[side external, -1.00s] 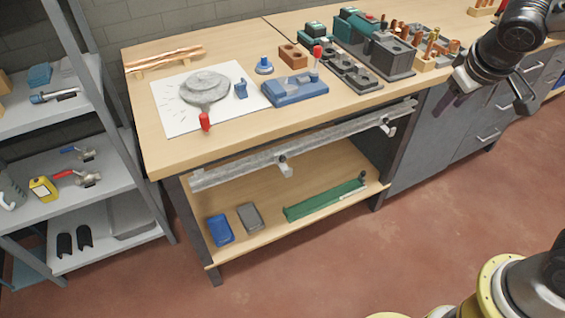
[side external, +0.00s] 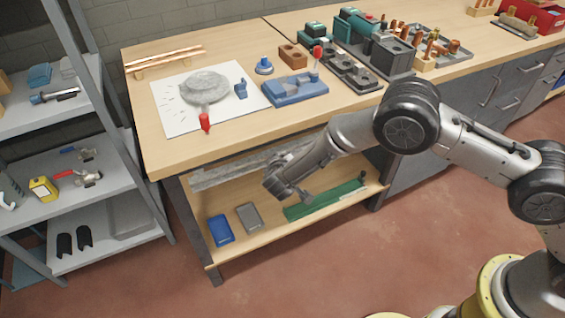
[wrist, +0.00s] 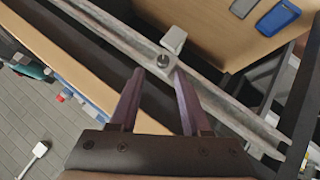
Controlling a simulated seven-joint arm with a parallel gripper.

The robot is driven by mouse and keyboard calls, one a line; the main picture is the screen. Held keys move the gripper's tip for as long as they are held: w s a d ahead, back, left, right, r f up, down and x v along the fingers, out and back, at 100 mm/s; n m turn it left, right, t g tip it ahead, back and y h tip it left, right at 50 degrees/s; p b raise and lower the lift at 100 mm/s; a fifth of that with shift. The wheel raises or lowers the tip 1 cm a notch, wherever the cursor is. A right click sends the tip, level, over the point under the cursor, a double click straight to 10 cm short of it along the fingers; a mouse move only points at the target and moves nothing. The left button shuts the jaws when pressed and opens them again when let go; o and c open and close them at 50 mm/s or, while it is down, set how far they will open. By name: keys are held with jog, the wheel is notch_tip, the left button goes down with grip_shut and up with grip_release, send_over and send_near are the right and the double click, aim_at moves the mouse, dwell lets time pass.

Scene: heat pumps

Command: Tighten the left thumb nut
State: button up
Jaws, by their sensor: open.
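The left thumb nut (wrist: 162,61) is a small dark knob on a pale bracket (wrist: 174,40) on the grey metal rail. In the wrist view it lies just beyond my fingertips, roughly between their lines. My gripper (wrist: 158,72) is open and empty, with its two purplish fingers on either side of that line. The wrist view does not settle the exact gap to the nut. In the side view the end of my arm hides the left nut. The rail (side external: 225,175) shows there along the bench front, left of my arm.
The wooden workbench (side external: 160,155) stands above the rail, with a lower shelf (side external: 215,258) below it. A blue tray (side external: 220,230), a grey tray (side external: 249,217) and a green bar (side external: 325,200) lie on that shelf. Metal shelving (side external: 110,160) stands at the left.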

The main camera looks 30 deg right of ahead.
jog(key=shift+x, duration=2.75)
jog(key=shift+a, duration=0.1)
jog(key=shift+r, duration=0.1)
jog(key=shift+c, duration=0.2)
jog(key=shift+w, duration=0.1)
grip_shut()
jog(key=shift+r, duration=0.1)
